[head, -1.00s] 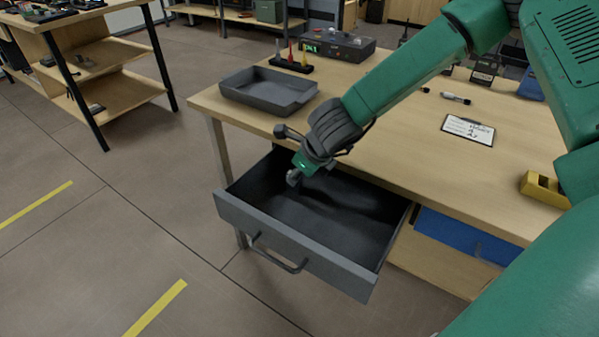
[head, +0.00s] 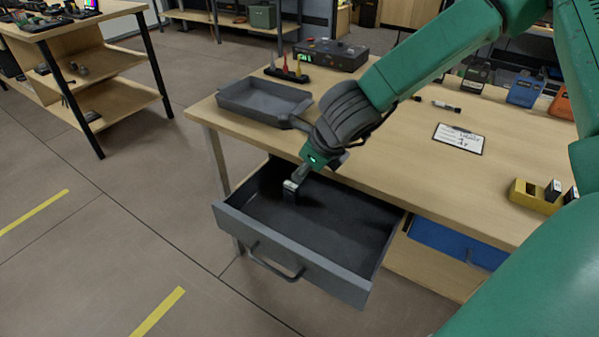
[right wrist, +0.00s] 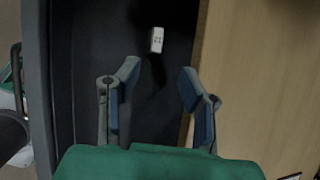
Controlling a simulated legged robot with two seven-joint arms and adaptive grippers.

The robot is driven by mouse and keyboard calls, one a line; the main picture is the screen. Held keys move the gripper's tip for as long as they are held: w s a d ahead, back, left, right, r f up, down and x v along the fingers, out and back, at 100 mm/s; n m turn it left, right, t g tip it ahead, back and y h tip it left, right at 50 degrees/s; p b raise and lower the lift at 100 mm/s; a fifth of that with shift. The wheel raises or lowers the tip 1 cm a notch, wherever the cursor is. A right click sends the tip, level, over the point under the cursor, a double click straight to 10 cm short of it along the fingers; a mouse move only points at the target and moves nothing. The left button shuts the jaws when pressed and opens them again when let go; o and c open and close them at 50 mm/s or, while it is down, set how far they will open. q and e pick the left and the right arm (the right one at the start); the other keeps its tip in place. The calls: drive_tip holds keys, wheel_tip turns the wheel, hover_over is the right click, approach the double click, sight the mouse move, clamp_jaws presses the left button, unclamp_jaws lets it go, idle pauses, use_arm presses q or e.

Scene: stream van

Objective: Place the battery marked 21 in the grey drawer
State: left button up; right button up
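The grey drawer (head: 345,252) is pulled out under the table's front edge, and its dark floor looks otherwise empty. My right gripper (head: 316,172) is over its back left part, pointing down. In the right wrist view my right gripper (right wrist: 158,80) has its two fingers wide apart with nothing between them. A small battery with a pale end (right wrist: 156,40) shows beyond the fingertips, over the drawer floor. Its printed number is too small to read surely. In the head view it shows just below the fingers (head: 290,187), inside the drawer walls. My left gripper is not in view.
A grey tray (head: 262,108) stands on the table corner just behind my wrist. A yellow holder (head: 532,198) with dark batteries sits at the right. A clipboard (head: 459,139) lies on the tabletop. The floor left of the drawer is clear.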

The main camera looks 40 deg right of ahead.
drive_tip(key=v, duration=0.3)
drive_tip(key=shift+p, duration=0.35)
drive_tip(key=shift+d, duration=0.1)
